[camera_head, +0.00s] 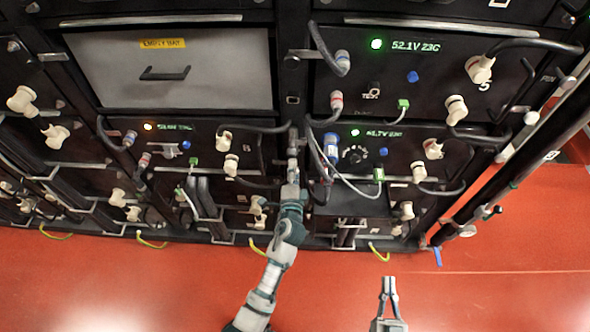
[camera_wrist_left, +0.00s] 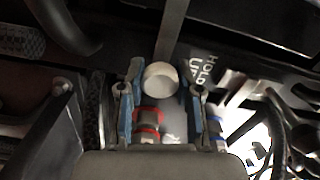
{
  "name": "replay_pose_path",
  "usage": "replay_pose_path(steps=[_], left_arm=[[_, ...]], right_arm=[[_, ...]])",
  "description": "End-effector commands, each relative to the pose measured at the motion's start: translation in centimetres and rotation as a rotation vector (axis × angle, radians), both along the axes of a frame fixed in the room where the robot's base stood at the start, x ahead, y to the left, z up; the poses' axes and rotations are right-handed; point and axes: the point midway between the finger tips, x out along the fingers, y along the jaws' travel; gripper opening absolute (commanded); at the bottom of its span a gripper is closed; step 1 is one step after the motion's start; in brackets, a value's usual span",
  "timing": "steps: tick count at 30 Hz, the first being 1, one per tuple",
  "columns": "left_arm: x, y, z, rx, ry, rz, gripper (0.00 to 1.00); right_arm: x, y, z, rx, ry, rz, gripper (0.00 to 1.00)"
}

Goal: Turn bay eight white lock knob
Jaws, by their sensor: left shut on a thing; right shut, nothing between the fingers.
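My left gripper (camera_head: 293,152) reaches up to the dark post between the left and right battery bays. In the left wrist view, its two blue-padded fingers (camera_wrist_left: 161,103) stand on either side of a round white knob (camera_wrist_left: 160,80) and are shut on it. The knob's turn angle cannot be told. In the head view the knob is hidden by the gripper. The left bay (camera_head: 200,133) beside it has a lit display and a small number that is hard to read. My right gripper (camera_head: 388,282) is shut and empty, low over the red floor.
Grey cables (camera_head: 343,183) loop close to the right of my left gripper. Cream plugs (camera_head: 433,149) stick out from the bays. A drawer marked empty bay (camera_head: 170,70) is at upper left. The red floor (camera_head: 500,260) around my right gripper is clear.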

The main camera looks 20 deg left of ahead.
Motion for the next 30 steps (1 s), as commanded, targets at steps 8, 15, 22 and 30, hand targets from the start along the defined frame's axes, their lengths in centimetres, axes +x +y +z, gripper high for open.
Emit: replay_pose_path(steps=[8, 15, 22, 30], left_arm=[[-0.1, 0.1, -0.5, -0.012, 0.007, 0.004, 0.00], [-0.1, 0.1, -0.6, -0.012, 0.008, 0.004, 0.51], [-0.1, 0.1, -0.3, -0.010, 0.004, 0.002, 0.60], [-1.7, -0.5, -0.4, -0.010, 0.004, 0.001, 0.60]], right_arm=[[0.2, 0.0, -0.1, 0.002, -0.005, 0.000, 0.00], [0.2, 0.0, -0.1, 0.002, -0.004, 0.000, 0.00], [0.2, 0.0, -0.1, 0.002, -0.004, 0.000, 0.00], [-0.1, 0.0, 0.1, 0.002, -0.007, 0.000, 0.00]])
